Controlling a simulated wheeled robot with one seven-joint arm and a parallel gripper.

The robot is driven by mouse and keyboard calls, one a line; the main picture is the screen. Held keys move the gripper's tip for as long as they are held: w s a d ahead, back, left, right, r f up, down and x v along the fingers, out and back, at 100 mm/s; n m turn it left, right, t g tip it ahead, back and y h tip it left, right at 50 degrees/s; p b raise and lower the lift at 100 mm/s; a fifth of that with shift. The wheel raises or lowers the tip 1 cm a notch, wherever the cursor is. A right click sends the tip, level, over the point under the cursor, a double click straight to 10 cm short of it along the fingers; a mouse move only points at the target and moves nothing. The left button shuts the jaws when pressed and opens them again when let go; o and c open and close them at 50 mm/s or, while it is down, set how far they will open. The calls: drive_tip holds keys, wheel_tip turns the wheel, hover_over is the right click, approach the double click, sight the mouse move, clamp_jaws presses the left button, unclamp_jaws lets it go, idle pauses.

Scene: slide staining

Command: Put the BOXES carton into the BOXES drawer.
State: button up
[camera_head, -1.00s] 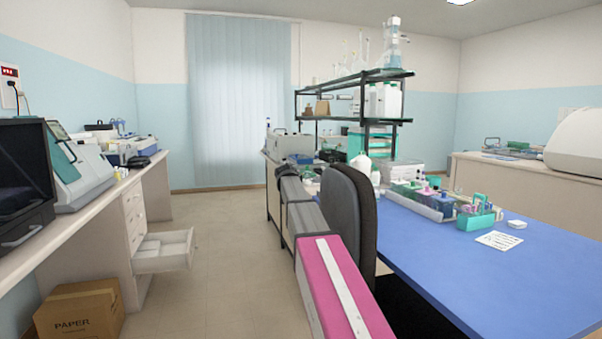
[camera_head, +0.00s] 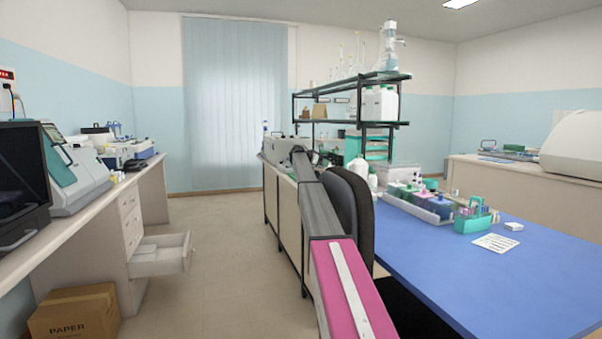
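One drawer (camera_head: 159,268) of the left counter's cabinet stands pulled open, with a pale inside. I cannot read a label on it. A brown carton (camera_head: 75,315) marked PAPER stands on the floor below the left counter. I cannot make out a carton marked BOXES in this view.
A dark chair (camera_head: 357,205) stands beside my arm, at the blue-topped table (camera_head: 500,290) holding staining jars. A shelf rack (camera_head: 353,123) rises from the middle bench (camera_head: 284,200). The floor aisle (camera_head: 220,250) between left counter and bench is clear.

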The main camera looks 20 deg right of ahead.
wheel_tip(320, 180, down, 13)
drive_tip(key=shift+w+d+r, duration=0.1)
drive_tip(key=shift+d+r, duration=0.05)
drive_tip(key=shift+r, duration=0.05)
idle(0.4)
drive_tip(key=shift+f, duration=0.1)
drive_tip(key=o, duration=0.6)
drive_tip(key=shift+o, duration=0.2)
